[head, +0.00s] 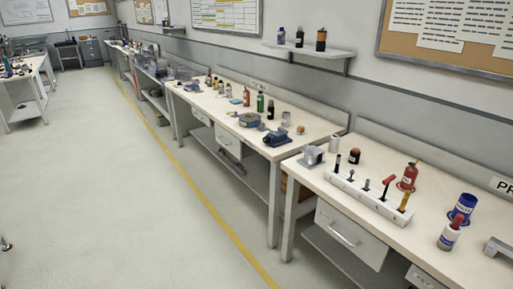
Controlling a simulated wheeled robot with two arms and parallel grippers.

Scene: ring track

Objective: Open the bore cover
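I cannot pick out a bore cover for certain. A grey metal block (312,157) with a rounded, hollow-looking shape stands at the left end of the near bench; whether it has a cover, open or shut, is too small to tell. Neither of my grippers can be made out in the head view.
Clear floor (120,190) with a yellow line lies left of the benches. A small dark object (5,244) shows at the left edge.

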